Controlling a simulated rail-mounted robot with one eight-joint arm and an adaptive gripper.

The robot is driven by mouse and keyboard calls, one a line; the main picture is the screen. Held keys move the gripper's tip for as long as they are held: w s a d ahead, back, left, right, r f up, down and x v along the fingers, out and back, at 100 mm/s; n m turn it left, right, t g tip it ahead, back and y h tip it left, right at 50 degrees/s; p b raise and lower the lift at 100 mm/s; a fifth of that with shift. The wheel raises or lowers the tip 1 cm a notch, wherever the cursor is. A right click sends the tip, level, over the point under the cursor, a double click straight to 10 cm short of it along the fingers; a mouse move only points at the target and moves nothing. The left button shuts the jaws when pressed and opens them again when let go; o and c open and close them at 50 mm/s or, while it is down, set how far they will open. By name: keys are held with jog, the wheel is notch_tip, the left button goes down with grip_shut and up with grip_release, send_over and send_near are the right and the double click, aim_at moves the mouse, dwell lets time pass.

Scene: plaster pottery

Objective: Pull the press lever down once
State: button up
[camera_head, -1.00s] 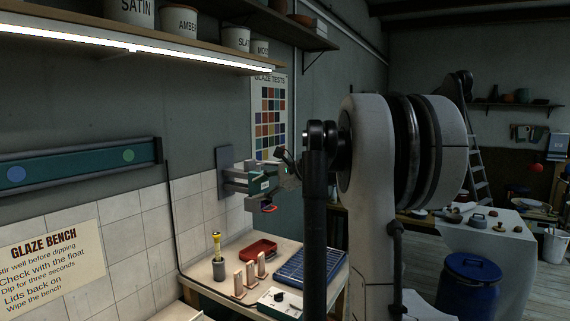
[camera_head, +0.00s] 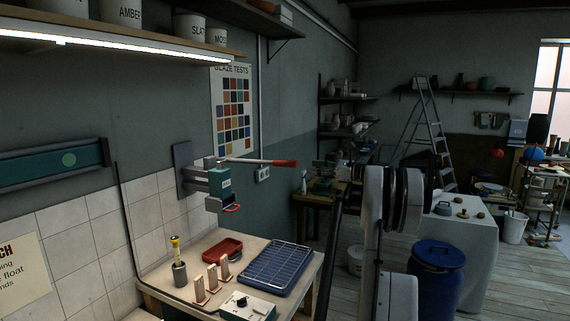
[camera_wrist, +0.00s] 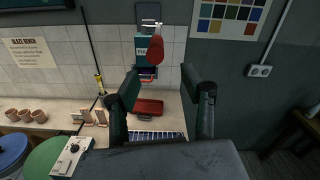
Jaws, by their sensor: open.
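The press (camera_head: 219,182) is a teal and grey unit on a dark plate on the wall above the bench. Its lever (camera_head: 250,161) is a metal rod that sticks out to the right, near level, and ends in a red grip (camera_head: 285,163). In the wrist view the red grip (camera_wrist: 156,49) points toward the camera, in front of the press (camera_wrist: 146,73). My gripper (camera_wrist: 170,78) is open, with its dark fingers spread to either side below the grip. The grip appears beyond the fingertips, and nothing is between them. The fingers are not clearly seen in the head view.
Below the press, the bench (camera_head: 160,277) holds a red tray (camera_head: 222,249), a blue rack tray (camera_head: 274,263), upright tiles (camera_head: 212,279) and a white control box (camera_head: 247,307). A lit shelf (camera_head: 110,37) runs above. A blue barrel (camera_head: 436,272) stands on the floor at right.

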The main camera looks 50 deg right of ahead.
aim_at(276, 162)
jog(key=w+a+p, duration=0.1)
jog(key=w, duration=0.3)
jog(key=w+a+p, duration=0.1)
jog(key=w, duration=0.3)
jog(key=w+a, duration=0.1)
jog(key=w, duration=0.3)
jog(key=shift+w+a+r+p, duration=0.2)
jog(key=shift+w+p, duration=0.2)
grip_shut()
